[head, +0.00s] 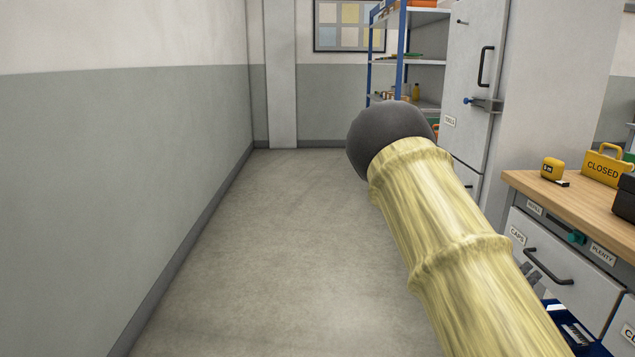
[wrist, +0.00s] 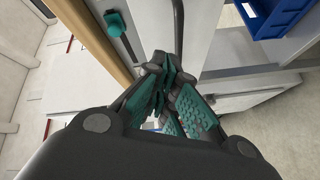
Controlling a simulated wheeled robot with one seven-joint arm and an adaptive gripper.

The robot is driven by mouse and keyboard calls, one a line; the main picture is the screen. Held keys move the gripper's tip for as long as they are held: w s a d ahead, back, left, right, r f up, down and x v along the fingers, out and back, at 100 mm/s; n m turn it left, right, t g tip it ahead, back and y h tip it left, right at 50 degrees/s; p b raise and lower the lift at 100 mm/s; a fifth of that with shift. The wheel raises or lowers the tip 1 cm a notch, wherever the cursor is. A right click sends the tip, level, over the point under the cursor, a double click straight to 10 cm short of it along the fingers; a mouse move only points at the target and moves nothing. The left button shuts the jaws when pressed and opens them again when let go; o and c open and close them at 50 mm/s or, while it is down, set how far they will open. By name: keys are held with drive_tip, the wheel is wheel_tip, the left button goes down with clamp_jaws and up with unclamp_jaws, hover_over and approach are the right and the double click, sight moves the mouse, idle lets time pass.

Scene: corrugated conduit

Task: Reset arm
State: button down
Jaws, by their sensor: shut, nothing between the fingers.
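My gripper (wrist: 164,72) shows in the wrist view, with its teal-padded fingers drawn together and nothing between them. It is in front of the workbench's drawer front, close to the dark bar handle in the picture; whether it touches the handle I cannot tell. My arm, in a yellow ribbed sleeve with a dark rounded joint, crosses the right half of the head view.
The wooden workbench (head: 529,184) stands at right, with a drawer handle (head: 548,269), teal latch (head: 577,237), yellow tape measure (head: 551,168) and CLOSED padlock (head: 603,166). A blue bin (wrist: 275,14) is nearby. A grey cabinet (head: 470,75) and shelf (head: 408,62) stand behind. Floor at left is clear.

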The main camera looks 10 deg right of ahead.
drive_tip(key=s+a+f+g+y, duration=0.1)
drive_tip(key=s+a+f+y, duration=0.2)
drive_tip(key=f, duration=0.5)
drive_tip(key=s+a+f+y, duration=0.2)
drive_tip(key=s+a+f, duration=0.25)
drive_tip(key=f, duration=0.45)
drive_tip(key=s+a+f+g+y, duration=0.1)
drive_tip(key=s+a+f+y, duration=0.15)
drive_tip(key=a+f, duration=0.4)
drive_tip(key=s+a+f+g+y, duration=0.4)
drive_tip(key=s+a+f+y, duration=0.2)
drive_tip(key=s+a+f, duration=1.15)
drive_tip(key=s+a+m+g+y, duration=0.1)
drive_tip(key=s+a+g+y, duration=0.1)
drive_tip(key=s+a, duration=0.75)
wheel_tip(320, 180, up, 27)
drive_tip(key=s+d+p, duration=0.1)
drive_tip(key=p, duration=2.6)
drive_tip(key=shift+s+r, duration=0.15)
drive_tip(key=shift+s, duration=0.05)
drive_tip(key=shift+d, duration=0.1)
